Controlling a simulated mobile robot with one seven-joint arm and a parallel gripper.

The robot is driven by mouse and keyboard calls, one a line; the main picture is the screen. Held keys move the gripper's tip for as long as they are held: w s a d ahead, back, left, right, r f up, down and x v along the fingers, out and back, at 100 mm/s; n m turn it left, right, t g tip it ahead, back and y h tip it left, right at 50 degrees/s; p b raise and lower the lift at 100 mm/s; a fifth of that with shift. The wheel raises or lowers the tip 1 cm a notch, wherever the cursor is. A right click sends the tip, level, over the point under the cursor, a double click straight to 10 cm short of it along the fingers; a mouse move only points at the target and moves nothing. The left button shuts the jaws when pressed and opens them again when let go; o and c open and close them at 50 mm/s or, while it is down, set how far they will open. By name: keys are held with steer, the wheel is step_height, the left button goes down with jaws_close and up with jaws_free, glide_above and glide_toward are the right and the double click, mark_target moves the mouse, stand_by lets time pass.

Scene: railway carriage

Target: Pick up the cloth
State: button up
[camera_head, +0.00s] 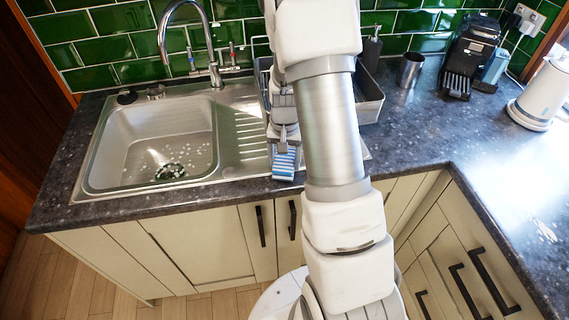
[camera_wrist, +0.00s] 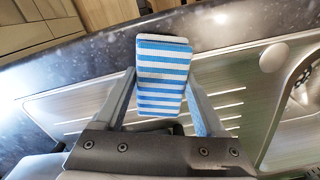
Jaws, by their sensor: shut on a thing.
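The cloth (camera_wrist: 163,62) is a folded blue-and-white striped piece. In the wrist view it sits between the two fingers of my gripper (camera_wrist: 161,88), which is shut on it. In the head view the cloth (camera_head: 285,160) shows at the end of my gripper (camera_head: 284,146), over the front right part of the sink's draining board. I cannot tell whether its lower end touches the surface. My arm hides part of the counter behind it.
The steel sink (camera_head: 100,150) with a tall tap (camera_head: 163,40) lies to the left. A grey dish rack (camera_head: 370,108) stands behind my arm. A metal cup (camera_head: 410,70), a black coffee machine (camera_head: 470,55) and a white kettle (camera_head: 541,92) stand right. The right counter (camera_head: 510,165) has free room.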

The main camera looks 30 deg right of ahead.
steer(key=c, duration=0.6)
steer(key=shift+o, duration=0.2)
steer(key=shift+r, duration=0.5)
steer(key=r, duration=0.2)
steer(key=s+r, duration=0.1)
steer(key=shift+d+r, duration=0.4)
steer(key=s+d+r+b, duration=0.1)
steer(key=s+d+r, duration=0.5)
steer(key=s, duration=0.2)
steer(key=shift+s+d, duration=0.15)
steer(key=shift+r, duration=0.1)
